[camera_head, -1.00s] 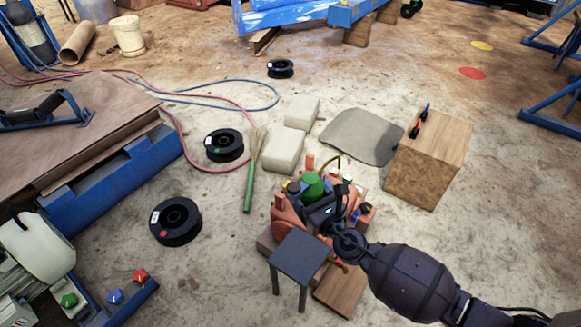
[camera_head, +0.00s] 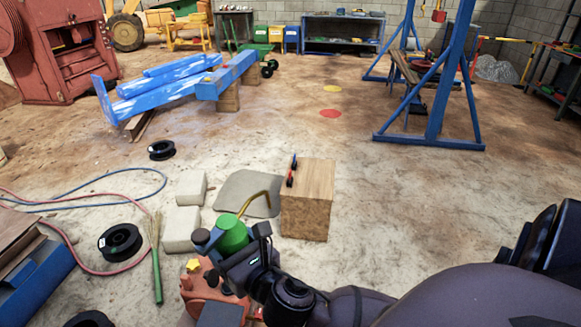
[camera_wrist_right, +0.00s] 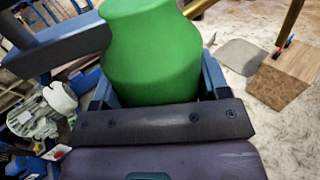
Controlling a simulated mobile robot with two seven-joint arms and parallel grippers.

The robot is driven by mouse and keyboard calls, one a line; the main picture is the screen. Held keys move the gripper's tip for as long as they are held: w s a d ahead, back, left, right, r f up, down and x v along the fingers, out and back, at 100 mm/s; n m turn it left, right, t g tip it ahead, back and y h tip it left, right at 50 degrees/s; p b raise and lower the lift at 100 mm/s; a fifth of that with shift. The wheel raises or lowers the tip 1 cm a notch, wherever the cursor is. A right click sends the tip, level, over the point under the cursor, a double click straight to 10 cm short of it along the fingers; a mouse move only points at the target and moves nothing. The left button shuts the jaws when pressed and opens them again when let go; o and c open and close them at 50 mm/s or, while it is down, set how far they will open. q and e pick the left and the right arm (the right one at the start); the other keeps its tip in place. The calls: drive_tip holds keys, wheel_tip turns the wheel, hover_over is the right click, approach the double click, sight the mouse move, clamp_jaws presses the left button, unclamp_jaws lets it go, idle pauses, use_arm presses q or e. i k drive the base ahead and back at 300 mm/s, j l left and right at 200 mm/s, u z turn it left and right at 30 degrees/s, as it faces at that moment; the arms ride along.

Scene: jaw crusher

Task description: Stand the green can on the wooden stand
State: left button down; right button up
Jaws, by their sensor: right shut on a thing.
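The green can (camera_head: 233,235) is in my right gripper (camera_head: 228,250), raised above a red-orange carrier of items (camera_head: 205,292). In the right wrist view the can (camera_wrist_right: 150,50) fills the space between the fingers and looks roughly upright. The wooden stand (camera_head: 308,215) is a box-like block on the floor, to the right of the can. It also shows at the right of the right wrist view (camera_wrist_right: 285,78). My left gripper is not in view.
Small red and blue items (camera_head: 292,171) lie along the left edge of the stand's top; the rest is bare. A grey patch (camera_head: 248,192) and pale blocks (camera_head: 184,222) lie left of the stand. Floor to its right is clear.

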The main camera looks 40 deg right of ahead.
sight(315, 182)
drive_tip(key=i+l, duration=0.15)
drive_tip(key=l, duration=0.35)
drive_tip(key=i+l, duration=0.1)
drive_tip(key=l, duration=0.45)
drive_tip(key=i+l, duration=0.15)
drive_tip(key=l, duration=0.35)
drive_tip(key=i+l, duration=0.1)
drive_tip(key=l, duration=0.45)
drive_tip(key=i+l, duration=0.15)
drive_tip(key=l, duration=0.35)
drive_tip(key=i+l, duration=0.1)
drive_tip(key=l, duration=0.45)
drive_tip(key=i+l, duration=0.15)
drive_tip(key=l, duration=0.35)
drive_tip(key=i+l, duration=0.1)
drive_tip(key=l, duration=0.4)
